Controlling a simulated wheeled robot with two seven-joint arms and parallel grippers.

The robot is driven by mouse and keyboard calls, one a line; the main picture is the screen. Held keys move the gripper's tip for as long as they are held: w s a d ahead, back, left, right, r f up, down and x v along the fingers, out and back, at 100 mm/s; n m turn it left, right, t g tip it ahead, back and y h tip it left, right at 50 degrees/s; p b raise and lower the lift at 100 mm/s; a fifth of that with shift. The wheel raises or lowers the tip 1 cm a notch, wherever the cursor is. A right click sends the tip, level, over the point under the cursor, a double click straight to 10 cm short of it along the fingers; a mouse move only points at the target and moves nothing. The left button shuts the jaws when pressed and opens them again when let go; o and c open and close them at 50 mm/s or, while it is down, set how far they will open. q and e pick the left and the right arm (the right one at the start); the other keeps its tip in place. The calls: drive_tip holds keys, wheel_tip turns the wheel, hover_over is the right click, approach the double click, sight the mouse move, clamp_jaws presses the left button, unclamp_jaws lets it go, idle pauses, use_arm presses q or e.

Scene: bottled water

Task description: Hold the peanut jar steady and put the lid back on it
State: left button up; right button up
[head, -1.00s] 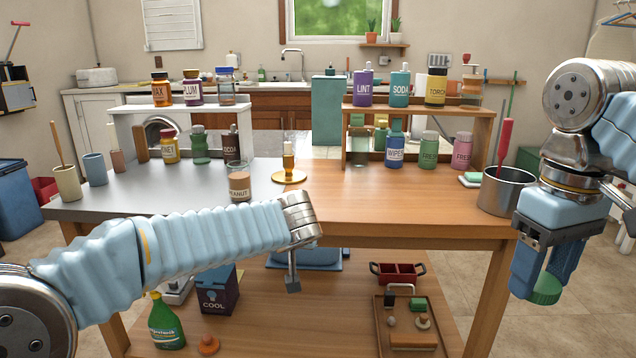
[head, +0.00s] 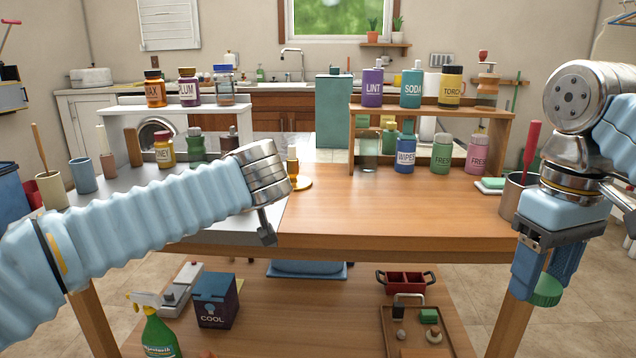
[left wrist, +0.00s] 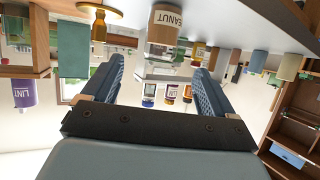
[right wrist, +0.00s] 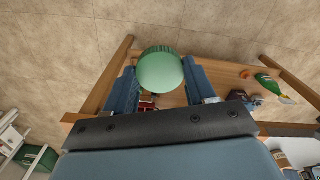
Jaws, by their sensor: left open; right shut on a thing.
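The peanut jar (left wrist: 163,32) shows in the left wrist view, upside down in that picture, at the top between my left fingers and beyond their tips. Its mouth is hard to make out. In the head view my left arm hides it. My left gripper (left wrist: 156,68) is open with nothing between its fingers. The green lid (right wrist: 160,70) is round and ribbed at the edge, and it sits between the fingers of my right gripper (right wrist: 160,82), which is shut on it. In the head view the lid (head: 547,290) hangs off the table's right front side.
A brass candlestick (head: 293,178) stands near the jar's area. A metal pot (head: 515,195) with a red-handled tool stands at the table's right end. Bottles line two risers at the back. The wooden tabletop's middle (head: 390,215) is clear.

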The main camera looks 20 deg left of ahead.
drive_tip(key=shift+w+a, duration=0.1)
drive_tip(key=shift+w, duration=0.05)
use_arm(q)
drive_tip(key=shift+a+r, duration=0.25)
drive_tip(key=shift+r, duration=0.05)
drive_tip(key=p+x, duration=0.1)
drive_tip(key=x, duration=0.6)
drive_tip(key=shift+s, duration=0.1)
use_arm(e)
drive_tip(key=shift+r, duration=0.65)
